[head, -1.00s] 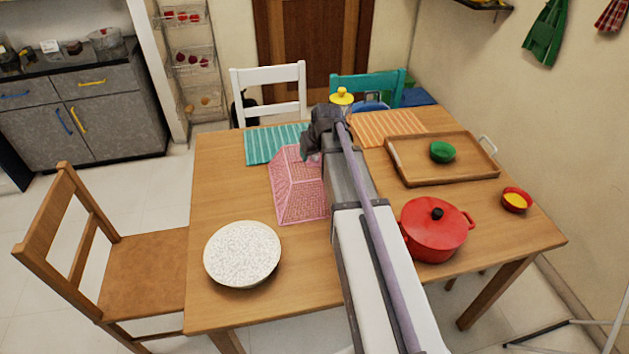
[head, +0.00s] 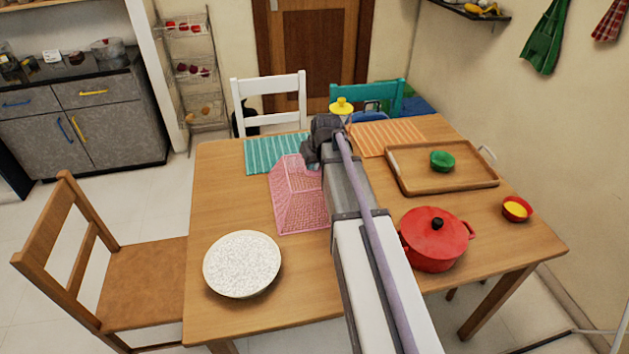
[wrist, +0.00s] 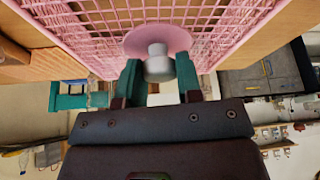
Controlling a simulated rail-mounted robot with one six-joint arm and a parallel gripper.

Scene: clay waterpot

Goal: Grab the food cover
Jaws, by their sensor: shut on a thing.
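The food cover (head: 301,205) is a pink mesh box with sloping sides. It shows in the head view left of my arm, near the middle of the table; its right part is hidden behind the arm. In the wrist view the pink mesh (wrist: 85,22) fills the top, with a pink disc and a pale grey knob (wrist: 158,62). The teal fingers of my gripper (wrist: 158,72) stand on either side of the knob, shut on it. The head view does not clearly show whether the cover's rim touches the table.
A speckled white plate (head: 242,264) lies at the front left. A red pot (head: 436,245) stands right of my arm. A wooden tray (head: 415,184) holds a green bowl (head: 442,162). A small red bowl (head: 517,209) is at the right edge. Striped mats (head: 278,155) lie at the back.

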